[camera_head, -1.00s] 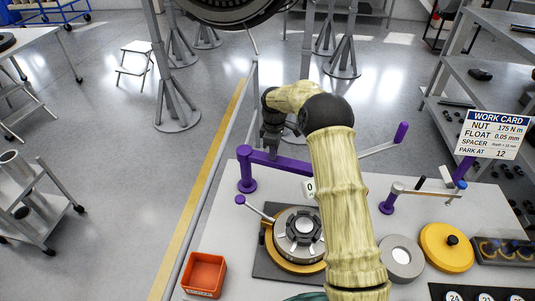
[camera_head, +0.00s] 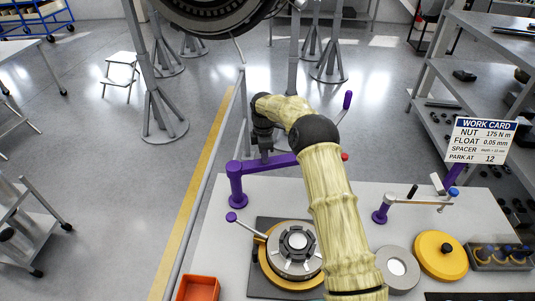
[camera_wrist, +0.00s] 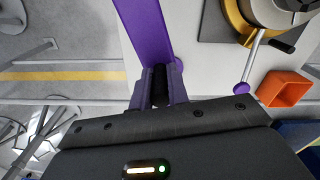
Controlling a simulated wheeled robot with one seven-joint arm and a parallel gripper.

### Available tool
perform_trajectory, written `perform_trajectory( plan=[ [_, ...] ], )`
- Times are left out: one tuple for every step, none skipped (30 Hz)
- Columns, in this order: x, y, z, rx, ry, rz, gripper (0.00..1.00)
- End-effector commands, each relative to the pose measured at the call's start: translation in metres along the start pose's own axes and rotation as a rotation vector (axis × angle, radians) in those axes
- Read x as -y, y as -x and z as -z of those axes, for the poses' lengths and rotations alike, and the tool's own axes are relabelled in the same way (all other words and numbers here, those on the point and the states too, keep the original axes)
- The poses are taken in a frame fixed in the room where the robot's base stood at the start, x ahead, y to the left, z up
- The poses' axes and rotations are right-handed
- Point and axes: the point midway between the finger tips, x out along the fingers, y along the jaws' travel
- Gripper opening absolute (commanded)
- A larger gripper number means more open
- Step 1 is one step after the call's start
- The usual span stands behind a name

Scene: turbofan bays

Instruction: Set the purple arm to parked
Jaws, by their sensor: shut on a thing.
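The purple arm (camera_head: 285,160) is a flat bar that runs from a purple post (camera_head: 236,185) at the bench's far left corner toward the right, passing behind my arm. A grey rod with a purple knob (camera_head: 347,100) shows beyond my arm and appears to be its far end. My gripper (camera_head: 264,157) is at the bar near the post. The bar's middle is hidden by my arm. The work card (camera_head: 483,140) reads "PARK AT 12".
A round hub fixture (camera_head: 296,242) with a purple-knobbed lever (camera_head: 232,217) sits on the bench. Nearby are an orange bin (camera_head: 198,289), a grey ring (camera_head: 398,267), a yellow disc (camera_head: 440,254) and a smaller purple stand (camera_head: 380,215). A rail runs along the left side.

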Motion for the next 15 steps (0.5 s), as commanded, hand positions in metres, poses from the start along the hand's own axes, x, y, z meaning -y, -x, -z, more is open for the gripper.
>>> perform_trajectory(
  plan=[
    [-0.0030,0.0037,0.0015,-0.004,-0.001,-0.013,0.00],
    [-0.0032,0.0039,0.0013,-0.005,-0.001,-0.014,0.00],
    [-0.0035,0.0041,0.0012,-0.005,-0.002,-0.015,0.00],
    [-0.0036,0.0043,0.0013,-0.006,-0.002,-0.016,0.00],
    [-0.0038,0.0045,0.0015,-0.006,-0.002,-0.016,0.00],
    [-0.0040,0.0048,0.0015,-0.006,-0.003,-0.017,0.00],
    [-0.0042,0.0049,0.0013,-0.006,-0.003,-0.018,0.00],
    [-0.0044,0.0051,0.0007,-0.007,-0.004,-0.018,0.00],
    [-0.0045,0.0053,-0.0002,-0.007,-0.006,-0.019,0.00],
    [-0.0047,0.0054,-0.0010,-0.008,-0.007,-0.019,0.00],
    [-0.0048,0.0055,-0.0017,-0.009,-0.008,-0.020,0.00],
    [-0.0049,0.0056,-0.0025,-0.009,-0.010,-0.020,0.00],
    [-0.0050,0.0057,-0.0029,-0.010,-0.011,-0.020,0.20],
    [-0.0050,0.0057,-0.0032,-0.011,-0.011,-0.020,0.26],
    [-0.0048,0.0054,-0.0036,-0.010,-0.012,-0.019,0.34]
  ],
)
